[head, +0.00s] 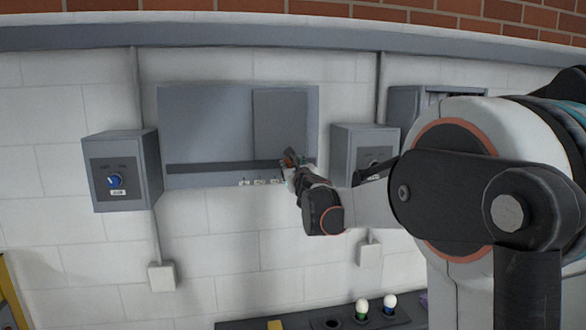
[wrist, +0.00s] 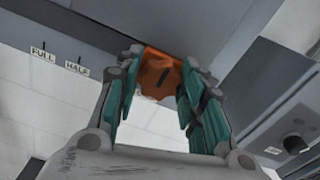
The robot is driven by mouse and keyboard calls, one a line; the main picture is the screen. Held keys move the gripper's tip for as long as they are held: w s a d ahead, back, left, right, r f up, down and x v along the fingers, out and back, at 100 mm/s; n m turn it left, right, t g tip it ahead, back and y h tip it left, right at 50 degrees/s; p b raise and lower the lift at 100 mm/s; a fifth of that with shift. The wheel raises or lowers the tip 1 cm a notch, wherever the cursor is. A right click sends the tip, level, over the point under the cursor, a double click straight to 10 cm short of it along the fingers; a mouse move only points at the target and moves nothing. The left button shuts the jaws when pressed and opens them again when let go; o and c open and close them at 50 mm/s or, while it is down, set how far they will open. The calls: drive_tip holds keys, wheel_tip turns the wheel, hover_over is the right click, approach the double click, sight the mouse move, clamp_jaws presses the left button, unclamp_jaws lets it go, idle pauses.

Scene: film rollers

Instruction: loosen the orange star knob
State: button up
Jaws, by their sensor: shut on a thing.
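The orange star knob (wrist: 160,76) has a dark line on its face and sits at the lower edge of a grey wall panel (head: 205,125). In the wrist view my gripper (wrist: 159,88) has its teal-padded fingers on both sides of the knob, shut on it. In the head view my gripper (head: 291,165) reaches the panel's lower right part, and only a small bit of orange shows there. Labels reading FULL (wrist: 42,53) and HALF (wrist: 77,68) lie left of the knob in the wrist view.
A grey box with a blue knob (head: 114,181) is on the wall at left. Another grey box (head: 350,150) stands close right of my gripper; its dark knob (wrist: 294,144) shows in the wrist view.

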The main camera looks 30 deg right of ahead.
drive_tip(key=shift+a+f+n+b, duration=0.15)
drive_tip(key=shift+n+b, duration=1.8)
drive_tip(key=shift+n, duration=2.6)
drive_tip(key=shift+f+n+b, duration=0.15)
drive_tip(key=shift+n+b, duration=1.8)
drive_tip(key=shift+n, duration=2.6)
drive_tip(key=o, duration=1)
drive_tip(key=shift+o, duration=0.2)
